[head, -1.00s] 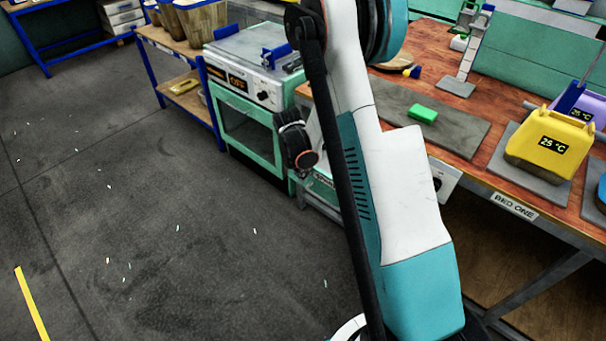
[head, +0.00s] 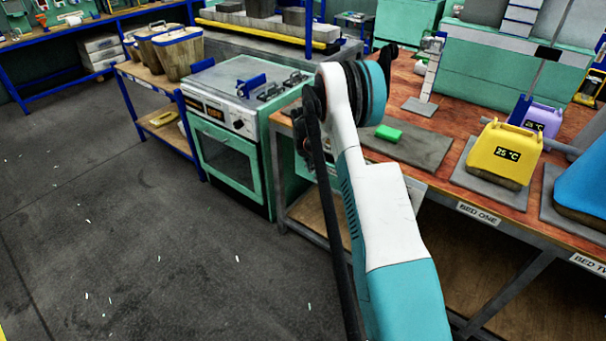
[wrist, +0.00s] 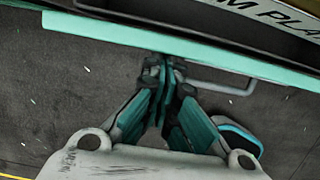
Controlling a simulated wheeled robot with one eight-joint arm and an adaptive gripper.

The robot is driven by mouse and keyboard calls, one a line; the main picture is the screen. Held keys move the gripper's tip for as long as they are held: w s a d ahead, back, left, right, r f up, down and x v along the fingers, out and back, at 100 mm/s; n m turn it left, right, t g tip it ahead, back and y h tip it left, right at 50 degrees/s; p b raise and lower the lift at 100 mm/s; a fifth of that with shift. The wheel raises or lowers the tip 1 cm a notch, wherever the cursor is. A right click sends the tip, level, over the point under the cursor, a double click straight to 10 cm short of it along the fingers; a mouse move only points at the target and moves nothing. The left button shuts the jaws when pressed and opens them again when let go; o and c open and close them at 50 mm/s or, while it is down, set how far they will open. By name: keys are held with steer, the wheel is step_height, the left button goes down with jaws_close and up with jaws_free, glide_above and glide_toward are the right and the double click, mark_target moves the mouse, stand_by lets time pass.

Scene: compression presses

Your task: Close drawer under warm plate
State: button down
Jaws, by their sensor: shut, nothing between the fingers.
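In the wrist view, a teal drawer front (wrist: 110,33) runs across the top as a long strip, with a grey bar handle (wrist: 235,88) on its near side. Above it is a panel with a partly cut-off label (wrist: 275,15) reading "M PLA". A dark band lies between drawer front and panel; how far the drawer stands out is unclear. My gripper (wrist: 165,68) is shut and empty, its tips at the drawer front beside the left end of the handle. Contact cannot be told. In the head view, my arm hides the gripper and most of the drawer area.
A green oven (head: 225,150) stands left of the wooden bench (head: 455,150). The bench holds a green block (head: 388,133), a yellow container (head: 503,153) and a blue one (head: 585,185). Open floor (head: 130,250) lies in front on the left.

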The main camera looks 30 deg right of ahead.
steer(key=shift+w+d, duration=0.25)
steer(key=shift+d, duration=0.4)
steer(key=shift+w+d, duration=0.25)
steer(key=shift+d, duration=0.4)
steer(key=shift+r, duration=0.1)
